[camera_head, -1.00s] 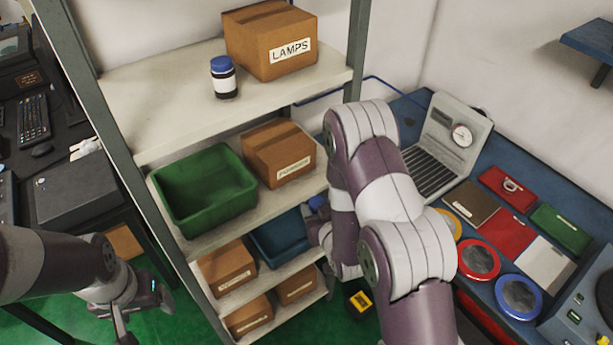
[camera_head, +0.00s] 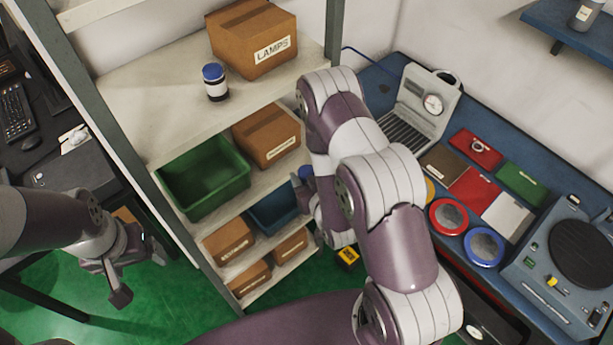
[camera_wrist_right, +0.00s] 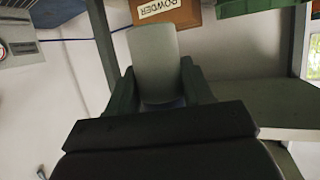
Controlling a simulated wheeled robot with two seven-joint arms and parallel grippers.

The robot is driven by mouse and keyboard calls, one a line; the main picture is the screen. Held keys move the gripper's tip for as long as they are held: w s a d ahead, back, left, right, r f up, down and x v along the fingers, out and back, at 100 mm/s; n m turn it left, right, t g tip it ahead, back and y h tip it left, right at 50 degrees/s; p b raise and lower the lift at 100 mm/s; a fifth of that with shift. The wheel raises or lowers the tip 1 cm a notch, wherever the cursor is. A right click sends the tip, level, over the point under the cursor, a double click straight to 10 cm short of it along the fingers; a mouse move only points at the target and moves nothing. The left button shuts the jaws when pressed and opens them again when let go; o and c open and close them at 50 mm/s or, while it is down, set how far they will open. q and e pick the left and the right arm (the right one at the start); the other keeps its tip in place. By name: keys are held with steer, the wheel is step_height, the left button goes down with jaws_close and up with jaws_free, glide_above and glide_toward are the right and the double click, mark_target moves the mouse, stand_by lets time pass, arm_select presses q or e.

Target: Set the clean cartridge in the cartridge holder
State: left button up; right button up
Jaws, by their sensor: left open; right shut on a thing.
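A pale grey cartridge (camera_wrist_right: 155,62) with a bluish end sits between the fingers of my right gripper (camera_wrist_right: 160,88) in the right wrist view. My right gripper is shut on it. In the head view a blue end (camera_head: 305,172) shows at my right gripper, beside the right side of the shelf unit; my right arm hides most of the rest. I cannot tell from its look whether it is clean. My left gripper (camera_head: 138,270) is open and empty at the lower left, over the green floor. I cannot make out a cartridge holder in either view.
The shelf unit (camera_head: 140,120) holds a LAMPS box (camera_head: 253,40), a blue-capped bottle (camera_head: 215,83), a green bin (camera_head: 205,180), a blue bin (camera_head: 272,212) and several boxes. A blue bench (camera_head: 480,135) at right carries a gauge case (camera_head: 425,105), colored plates and ringed discs.

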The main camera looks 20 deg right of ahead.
mark_target(304, 170)
step_height(304, 170, up, 6)
steer(key=p, duration=0.3)
steer(key=shift+w+a+f, duration=0.15)
steer(key=shift+f, duration=0.05)
steer(key=shift+w+a, duration=0.15)
steer(key=shift+f+b, duration=0.3)
steer(key=shift+b, duration=0.25)
arm_select(q)
steer(key=r, duration=0.4)
steer(key=shift+a+r, duration=0.2)
steer(key=shift+r, duration=0.05)
